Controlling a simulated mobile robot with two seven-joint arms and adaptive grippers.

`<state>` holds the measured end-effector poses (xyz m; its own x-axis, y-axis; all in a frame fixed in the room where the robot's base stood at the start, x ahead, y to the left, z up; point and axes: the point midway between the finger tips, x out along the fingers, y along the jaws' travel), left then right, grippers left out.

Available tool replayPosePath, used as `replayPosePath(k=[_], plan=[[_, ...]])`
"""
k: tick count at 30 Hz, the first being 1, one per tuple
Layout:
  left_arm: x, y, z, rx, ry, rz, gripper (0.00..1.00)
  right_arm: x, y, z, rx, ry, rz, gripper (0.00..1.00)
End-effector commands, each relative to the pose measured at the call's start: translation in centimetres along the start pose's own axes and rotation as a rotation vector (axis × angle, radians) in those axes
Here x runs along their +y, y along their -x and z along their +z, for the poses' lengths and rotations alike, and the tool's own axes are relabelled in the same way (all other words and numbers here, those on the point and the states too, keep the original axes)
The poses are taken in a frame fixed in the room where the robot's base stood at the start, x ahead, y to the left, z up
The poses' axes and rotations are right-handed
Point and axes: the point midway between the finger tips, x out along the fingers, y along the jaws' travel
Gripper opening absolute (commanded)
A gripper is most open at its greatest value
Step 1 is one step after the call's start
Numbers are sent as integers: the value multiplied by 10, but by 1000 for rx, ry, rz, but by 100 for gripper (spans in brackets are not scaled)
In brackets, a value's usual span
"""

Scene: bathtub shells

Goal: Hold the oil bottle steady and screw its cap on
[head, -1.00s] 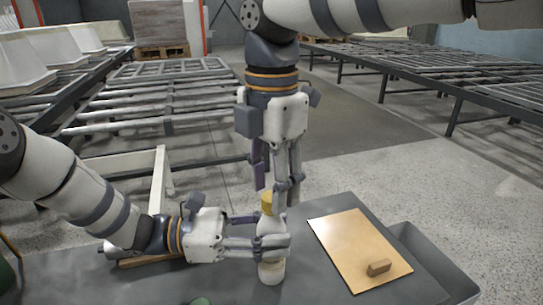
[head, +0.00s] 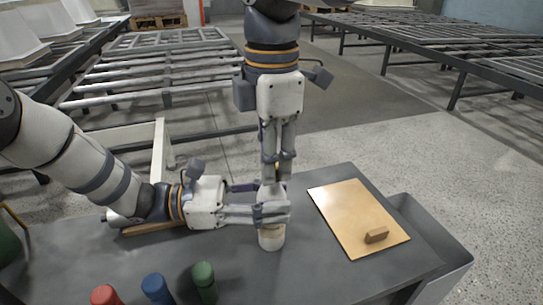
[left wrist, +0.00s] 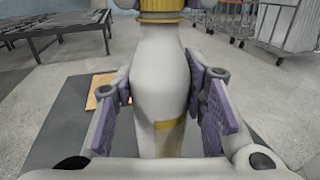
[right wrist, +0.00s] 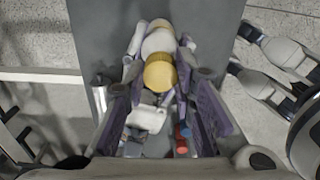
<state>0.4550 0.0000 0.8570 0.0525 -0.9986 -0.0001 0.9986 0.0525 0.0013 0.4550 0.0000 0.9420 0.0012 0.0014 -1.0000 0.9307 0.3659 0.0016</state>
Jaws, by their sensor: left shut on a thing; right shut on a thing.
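The pale oil bottle (head: 271,239) stands upright on the grey tabletop. My left gripper (head: 271,210) is shut around its body from the left; the left wrist view shows the bottle (left wrist: 160,65) between both finger pads. The yellow cap (right wrist: 160,72) sits at the bottle's neck, and its lower edge also shows in the left wrist view (left wrist: 162,17). My right gripper (head: 277,165) points straight down over the bottle and is shut on the cap. Its fingers hide most of the cap in the head view. How far the cap is threaded cannot be told.
A tan board (head: 350,215) with a small brown block (head: 376,235) lies to the right. Red (head: 104,295), blue (head: 157,288) and green (head: 204,280) items stand at the front. A grey bin (head: 430,240) is beyond the table's right edge. Metal racks stand behind.

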Motion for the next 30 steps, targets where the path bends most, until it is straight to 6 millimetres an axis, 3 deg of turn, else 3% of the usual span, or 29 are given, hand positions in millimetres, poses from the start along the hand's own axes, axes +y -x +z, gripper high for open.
replayPosePath(k=[9,13,18,19,22,30], plan=[[0,0,0,1,0,2,0,0,-1,1,-6,-1378,6,0],[0,0,0,1,0,2,0,0,-1,0,-2,-1747,4,0],[0,0,0,1,0,2,0,0,-1,0,0,-1804,0,0],[0,0,0,1,0,2,0,0,-1,0,0,-1803,0,26],[0,0,0,1,0,2,0,0,-1,0,0,-1801,0,48],[0,0,0,1,0,1,0,0,-1,0,0,-1799,0,48]])
